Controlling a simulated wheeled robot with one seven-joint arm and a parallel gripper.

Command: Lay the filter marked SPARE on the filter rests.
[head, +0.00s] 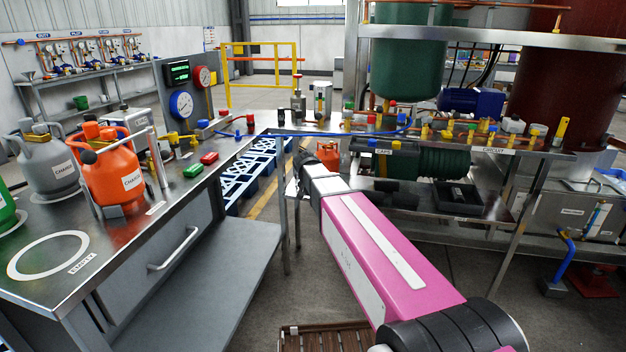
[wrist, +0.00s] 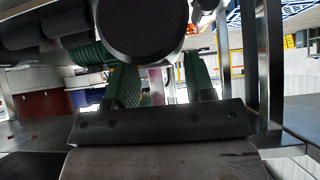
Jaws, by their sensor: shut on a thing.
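My gripper (wrist: 160,78) shows in the wrist view as two green fingers on a dark mount. The fingers are shut on a dark cylinder, taken as the filter (wrist: 142,28), whose round black end fills the top middle close to the camera. No SPARE mark can be read on it. Dark cylinders (head: 397,193) lie on the lower shelf right of the arm's end. More dark cylinders (wrist: 62,20) show at the wrist view's upper left. I cannot identify the filter rests clearly.
A black tray (head: 458,198) stands on the lower shelf to the right. A green ribbed barrel (head: 450,163) lies behind the dark cylinders. A steel leg (wrist: 270,70) stands close right of my gripper. A small orange canister (head: 328,154) is behind the arm's end.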

